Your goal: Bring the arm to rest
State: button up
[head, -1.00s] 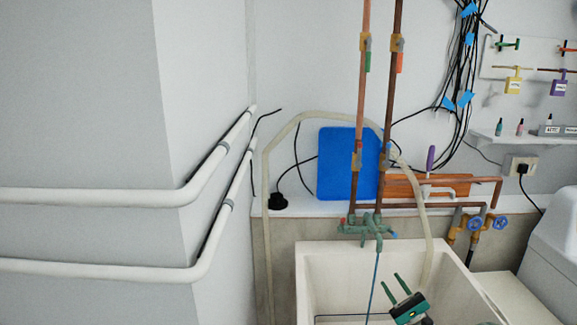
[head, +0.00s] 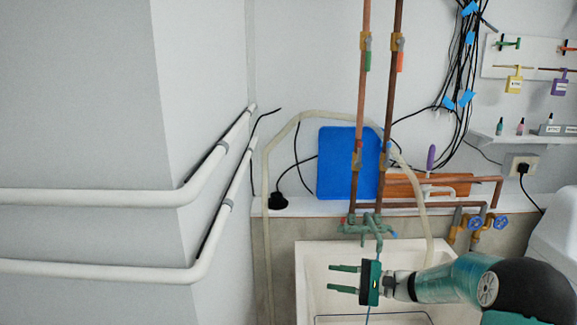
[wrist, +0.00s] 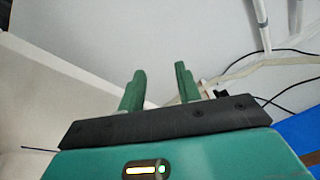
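My gripper (head: 344,279) is in the head view, in front of the white sink (head: 318,262), with its two green fingers pointing left. The fingers are apart, with nothing between them. My arm reaches in from the lower right of the head view. In the wrist view, my gripper (wrist: 158,84) also shows two separate green fingers with an empty gap, and a pale wall lies beyond them.
White pipes (head: 90,197) run along the wall at left. A green tap (head: 368,225) and copper pipes (head: 391,110) stand behind the sink. A blue board (head: 338,163) leans on the wall. A pale hose (head: 266,240) hangs down to the left of the sink.

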jog(key=s+a+r+n+g+h, duration=0.25)
jog(key=s+h, duration=0.25)
jog(key=s, duration=0.3)
jog(key=s+a+r+n+g+h, duration=0.1)
jog(key=s+a+r+n+h, duration=0.25)
jog(key=s, duration=0.45)
jog(key=s+d+r+n+t+h, duration=0.1)
jog(key=s+d+h, duration=0.3)
jog(key=s, duration=0.4)
jog(key=s+d+r+n+t+h, duration=0.1)
jog(key=s+d+t+h, duration=0.3)
jog(key=s, duration=0.4)
jog(key=shift+d+r+n+h, duration=0.35)
jog(key=shift+r+h, duration=0.2)
jog(key=shift+r, duration=0.25)
